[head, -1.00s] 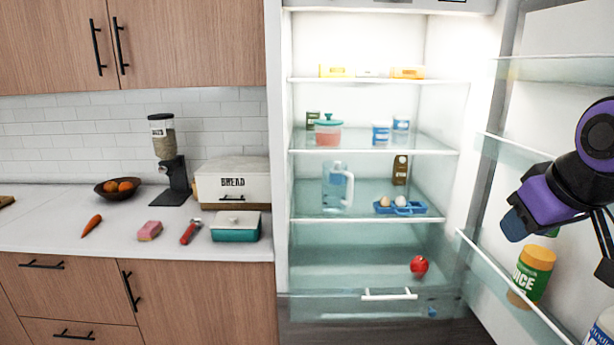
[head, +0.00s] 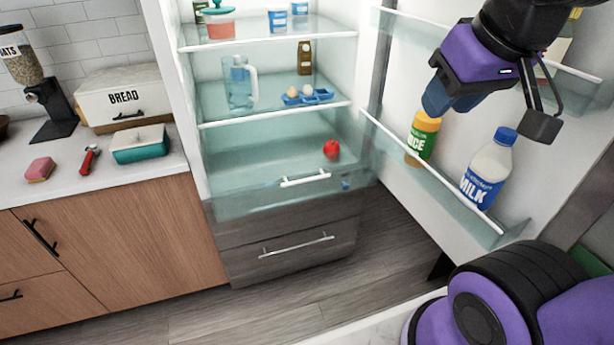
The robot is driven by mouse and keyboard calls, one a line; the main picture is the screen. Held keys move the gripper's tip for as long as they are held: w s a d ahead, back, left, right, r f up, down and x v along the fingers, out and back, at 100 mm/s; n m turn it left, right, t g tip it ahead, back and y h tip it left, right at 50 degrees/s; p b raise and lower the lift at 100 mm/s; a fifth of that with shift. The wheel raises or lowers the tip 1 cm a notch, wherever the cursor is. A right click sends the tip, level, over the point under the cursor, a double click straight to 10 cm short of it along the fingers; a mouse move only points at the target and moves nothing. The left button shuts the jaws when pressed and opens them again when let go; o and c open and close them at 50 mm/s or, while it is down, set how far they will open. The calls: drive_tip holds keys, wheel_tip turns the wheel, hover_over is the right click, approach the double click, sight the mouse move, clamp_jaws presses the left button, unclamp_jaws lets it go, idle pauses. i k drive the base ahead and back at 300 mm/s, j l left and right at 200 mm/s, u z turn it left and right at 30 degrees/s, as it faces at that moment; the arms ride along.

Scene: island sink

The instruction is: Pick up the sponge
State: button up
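A pink sponge (head: 40,169) lies on the white counter at the left, near its front edge. A red-handled tool (head: 89,160) lies just right of it. My gripper (head: 440,98) is raised at the upper right, in front of the open fridge door, far from the sponge. Its blue fingers point down and left. Whether they are apart or together does not show clearly.
A teal butter dish (head: 141,146), a bread box (head: 128,96) and an oats dispenser (head: 50,95) stand on the counter (head: 90,187). The open fridge holds several items, among them a red tomato or apple (head: 331,149). Its door shelf holds a juice jar (head: 422,137) and a milk bottle (head: 488,168). Floor (head: 290,295) is clear.

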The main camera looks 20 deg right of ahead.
sight(40, 169)
drive_tip(key=u, duration=1.25)
